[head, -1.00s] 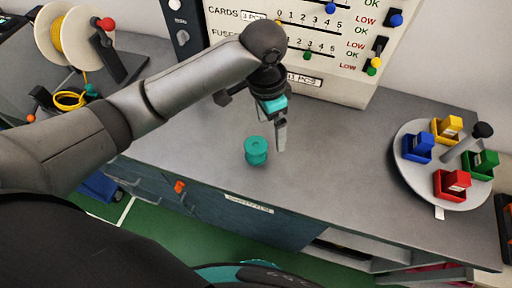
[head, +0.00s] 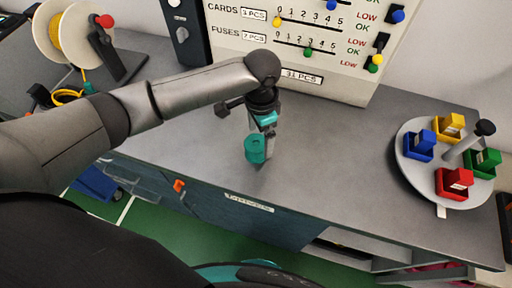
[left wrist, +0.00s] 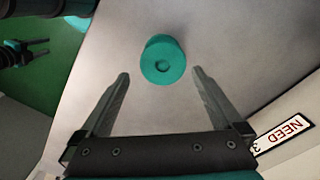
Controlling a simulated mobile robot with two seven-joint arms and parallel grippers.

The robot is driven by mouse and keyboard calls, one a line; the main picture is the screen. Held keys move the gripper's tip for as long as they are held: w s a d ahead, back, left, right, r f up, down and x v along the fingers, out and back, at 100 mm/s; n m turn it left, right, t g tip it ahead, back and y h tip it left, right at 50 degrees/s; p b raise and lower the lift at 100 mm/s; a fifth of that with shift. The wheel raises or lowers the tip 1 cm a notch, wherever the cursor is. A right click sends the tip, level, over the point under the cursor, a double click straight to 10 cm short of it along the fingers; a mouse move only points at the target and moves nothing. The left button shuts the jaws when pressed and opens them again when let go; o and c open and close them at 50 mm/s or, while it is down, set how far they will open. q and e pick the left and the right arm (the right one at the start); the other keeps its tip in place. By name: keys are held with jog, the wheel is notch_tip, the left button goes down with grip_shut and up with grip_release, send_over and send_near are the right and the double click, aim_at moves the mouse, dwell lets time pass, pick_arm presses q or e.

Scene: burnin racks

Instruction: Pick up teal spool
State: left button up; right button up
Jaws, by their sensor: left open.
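The teal spool (head: 255,150) stands upright on the grey bench top, near its front edge. My left gripper (head: 268,142) is just behind and to the right of the spool in the head view, and it partly overlaps it there. In the left wrist view the spool (left wrist: 163,62) lies ahead, between the lines of the two fingers, slightly beyond the fingertips. The left gripper (left wrist: 160,78) is open and empty there. My right gripper is not clearly seen in the head view.
A round tray (head: 412,176) with yellow, blue, green and red bins stands at the right. A panel with sliders (head: 310,78) stands at the back. A reel (head: 85,35) with yellow cord is at the upper left. The bench between spool and tray is clear.

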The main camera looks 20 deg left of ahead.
aim_at(256, 143)
pick_arm(q)
jog(key=f, duration=0.2)
jog(key=a+f, duration=0.1)
jog(key=f, duration=0.1)
jog(key=shift+s, duration=0.15)
jog(key=shift+f, duration=0.5)
jog(key=shift+r, duration=0.1)
jog(key=c, duration=1.4)
